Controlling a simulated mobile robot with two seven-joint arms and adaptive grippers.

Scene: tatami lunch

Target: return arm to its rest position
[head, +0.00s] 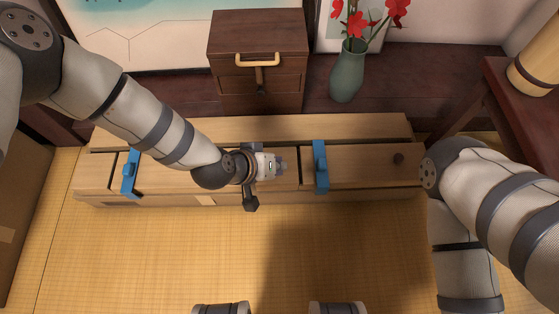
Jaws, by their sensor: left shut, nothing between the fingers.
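My left arm (150,120) reaches in from the left over a long wooden bench-like piece (365,175) with blue clamps. My left gripper (281,166) is at the end of this arm, above the middle of that piece. It is shut and empty, and its tip points to the right. My right arm (465,205) is bent at the right side, and its lower part runs out of the bottom edge. My right gripper is hidden from this view.
A small drawer chest (228,80) with a yellow handle stands behind the bench. A green vase (347,78) with red flowers stands beside it. A dark red table (510,90) bears a tan cylinder (538,68) at right. Tatami floor (220,250) in front is clear.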

